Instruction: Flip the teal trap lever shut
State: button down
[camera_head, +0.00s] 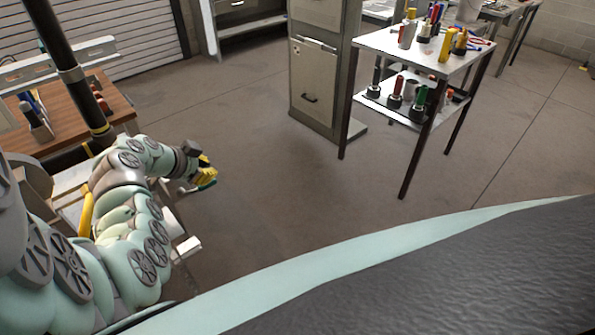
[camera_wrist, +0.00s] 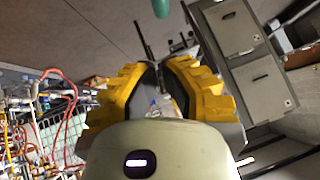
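A small teal rounded piece (camera_wrist: 161,8) shows at the top edge of the wrist view, beyond the fingertips and apart from them. It may be the trap lever, but most of it is cut off. In the head view a thin teal-green piece (camera_head: 207,185) shows just beside my gripper (camera_head: 205,170); I cannot tell if it touches. My gripper (camera_wrist: 158,68) has yellow ridged fingers, which curve toward each other with a narrow gap at the tips. I see nothing clearly held between them. The trap body is not clearly visible.
A wooden-topped bench (camera_head: 105,95) stands at the left. A grey cabinet (camera_head: 318,70) and a metal shelf table (camera_head: 385,42) with tools stand across the floor. Cluttered pipes and red hoses (camera_wrist: 65,120) fill the wrist view's left. The middle floor (camera_head: 270,190) is clear.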

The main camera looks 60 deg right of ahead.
jog(key=shift+w+d+f, duration=0.15)
jog(key=shift+w+f, duration=0.05)
jog(key=shift+f, duration=0.6)
jog(key=shift+w+d+f, duration=0.1)
jog(key=shift+w+f, duration=0.05)
jog(key=shift+f, duration=0.65)
jog(key=shift+w+d+f, duration=0.15)
jog(key=shift+w+f, duration=0.05)
jog(key=shift+f, duration=0.6)
